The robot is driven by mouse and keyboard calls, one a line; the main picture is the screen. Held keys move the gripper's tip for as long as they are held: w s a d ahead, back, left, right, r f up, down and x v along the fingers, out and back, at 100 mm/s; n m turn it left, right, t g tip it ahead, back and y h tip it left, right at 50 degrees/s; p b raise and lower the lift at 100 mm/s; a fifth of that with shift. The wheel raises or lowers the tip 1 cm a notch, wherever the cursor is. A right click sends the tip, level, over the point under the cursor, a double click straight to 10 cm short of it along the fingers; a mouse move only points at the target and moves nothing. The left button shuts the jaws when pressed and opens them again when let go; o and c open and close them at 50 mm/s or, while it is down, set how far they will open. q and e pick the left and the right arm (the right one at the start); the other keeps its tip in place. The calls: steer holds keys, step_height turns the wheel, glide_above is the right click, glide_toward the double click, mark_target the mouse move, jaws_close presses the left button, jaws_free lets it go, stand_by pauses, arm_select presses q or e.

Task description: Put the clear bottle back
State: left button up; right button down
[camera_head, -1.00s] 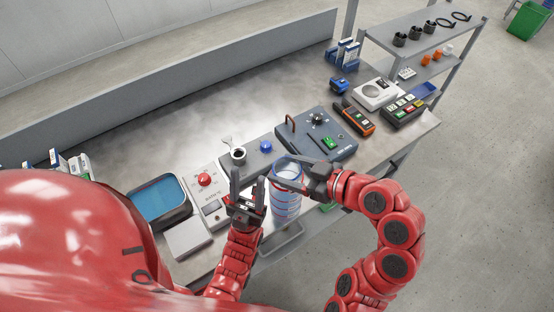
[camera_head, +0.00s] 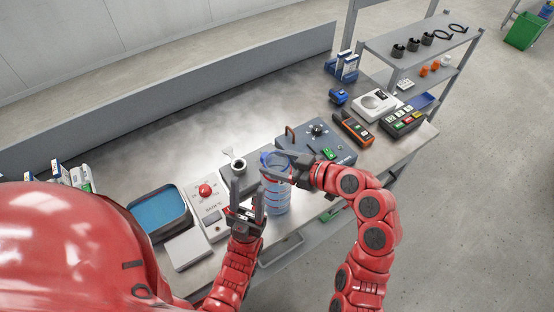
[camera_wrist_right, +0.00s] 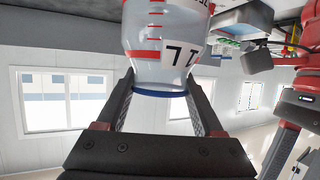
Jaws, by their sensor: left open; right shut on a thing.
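The clear bottle (camera_head: 277,196), with red and blue bands, is upright at the bench's front edge in the head view. My right gripper (camera_head: 277,166) is shut on its upper part. In the right wrist view the bottle (camera_wrist_right: 165,50) shows red marks, dark digits and a blue rim between the two fingers (camera_wrist_right: 163,100). My left gripper (camera_head: 247,203) is open and empty, its fingers pointing up, just left of the bottle. Whether it touches the bottle is unclear. What lies under the bottle's base is hidden.
A grey station box (camera_head: 315,142) with a handle stands behind the bottle. A white panel with a red button (camera_head: 205,190), a blue-lined tray (camera_head: 158,212) and a pale plate (camera_head: 187,249) lie to the left. The bench top (camera_head: 190,135) behind is clear.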

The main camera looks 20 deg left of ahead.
steer(key=shift+f, duration=0.3)
steer(key=shift+f, duration=0.1)
jaws_free()
